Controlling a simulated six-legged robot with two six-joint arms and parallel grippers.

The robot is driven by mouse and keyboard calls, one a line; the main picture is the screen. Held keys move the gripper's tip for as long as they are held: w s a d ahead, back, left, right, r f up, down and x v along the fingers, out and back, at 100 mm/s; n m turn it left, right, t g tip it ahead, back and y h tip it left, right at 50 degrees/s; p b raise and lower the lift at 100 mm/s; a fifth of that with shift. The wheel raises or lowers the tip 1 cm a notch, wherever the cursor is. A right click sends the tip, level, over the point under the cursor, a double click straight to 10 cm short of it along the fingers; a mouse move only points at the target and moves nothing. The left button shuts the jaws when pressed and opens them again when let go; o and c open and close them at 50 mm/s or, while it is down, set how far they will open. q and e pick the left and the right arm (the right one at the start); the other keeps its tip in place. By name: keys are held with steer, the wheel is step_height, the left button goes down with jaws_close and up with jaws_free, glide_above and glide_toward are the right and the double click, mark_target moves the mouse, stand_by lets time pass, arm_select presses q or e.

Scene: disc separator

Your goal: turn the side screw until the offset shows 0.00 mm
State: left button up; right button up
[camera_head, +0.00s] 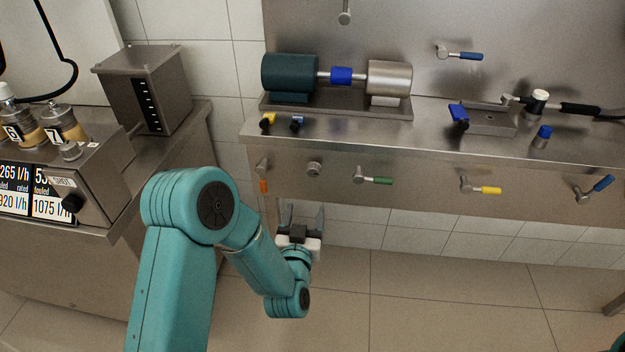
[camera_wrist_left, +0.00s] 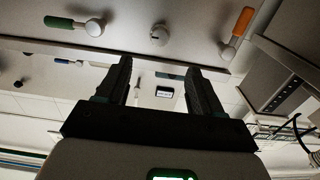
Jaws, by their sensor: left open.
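A dark green motor (camera_head: 290,78) and a silver cylinder (camera_head: 389,78) sit on a metal base on the bench, joined by a shaft with a blue coupling (camera_head: 341,75). No offset figure is readable; a small display (camera_wrist_left: 165,93) in the left wrist view is too small to read. My left gripper (camera_head: 303,213) is open and empty, below the bench's front panel, apart from everything. It also shows in the left wrist view (camera_wrist_left: 160,70). My right gripper is out of view.
The front panel carries an orange handle (camera_head: 263,186), a round knob (camera_head: 314,169), a green handle (camera_head: 377,181), a yellow handle (camera_head: 490,190) and a blue handle (camera_head: 603,183). Another counter with a grey box (camera_head: 145,90) stands at left. Open floor lies between.

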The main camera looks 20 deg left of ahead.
mark_target(313, 174)
arm_select(q)
steer(key=x, duration=1.3)
steer(key=shift+w+a+f, duration=0.1)
steer(key=shift+w, duration=0.25)
steer(key=c, duration=1.1)
